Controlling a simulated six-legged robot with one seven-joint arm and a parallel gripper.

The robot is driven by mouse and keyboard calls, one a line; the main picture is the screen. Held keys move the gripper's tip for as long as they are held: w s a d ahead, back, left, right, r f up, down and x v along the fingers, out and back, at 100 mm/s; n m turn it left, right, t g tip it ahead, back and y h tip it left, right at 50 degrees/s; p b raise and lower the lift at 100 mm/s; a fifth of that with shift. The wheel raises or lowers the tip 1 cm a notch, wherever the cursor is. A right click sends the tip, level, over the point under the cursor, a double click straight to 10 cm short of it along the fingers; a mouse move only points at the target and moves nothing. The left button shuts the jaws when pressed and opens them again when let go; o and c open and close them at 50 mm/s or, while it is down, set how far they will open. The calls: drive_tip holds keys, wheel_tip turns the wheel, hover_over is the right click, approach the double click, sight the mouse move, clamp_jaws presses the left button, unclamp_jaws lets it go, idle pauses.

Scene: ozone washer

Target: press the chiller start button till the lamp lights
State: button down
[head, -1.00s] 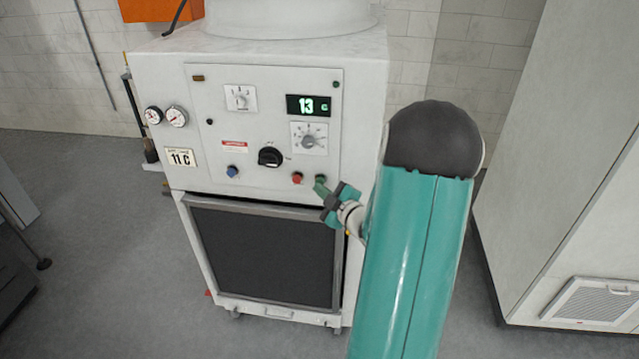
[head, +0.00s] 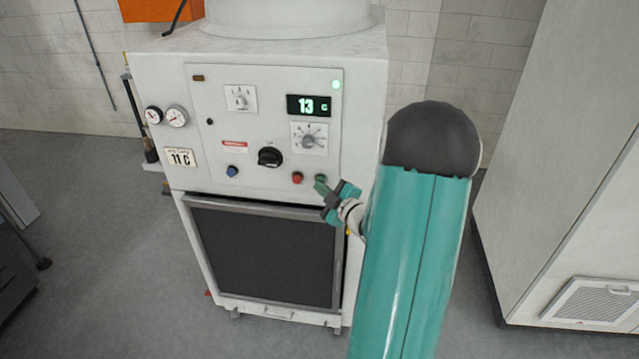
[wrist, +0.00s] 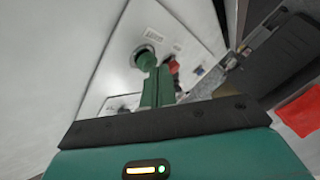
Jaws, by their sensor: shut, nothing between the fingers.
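The chiller's white control panel (head: 205,140) faces me in the head view. The lamp (head: 336,84) at its upper right glows bright green. My gripper (head: 323,188) is shut and empty, with its tips at the green button low on the panel's right side. The fingers largely cover that button in the head view. In the wrist view the shut green fingers (wrist: 156,85) reach up to the round green button (wrist: 145,58) and appear to touch it. How far the button is pushed in, I cannot tell.
A red button (head: 297,177) sits just left of my fingertips. A black rotary knob (head: 270,157) and a blue button (head: 232,172) are further left. The green display (head: 308,106) reads 13 C. A tall pale cabinet (head: 560,150) stands at the right.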

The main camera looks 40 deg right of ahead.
idle(0.4)
drive_tip(key=shift+s+a, duration=0.5)
drive_tip(key=shift+a, duration=0.15)
drive_tip(key=shift+s+a, duration=0.75)
drive_tip(key=shift+a, duration=0.25)
drive_tip(key=shift+s+a, duration=0.75)
drive_tip(key=shift+a, duration=0.2)
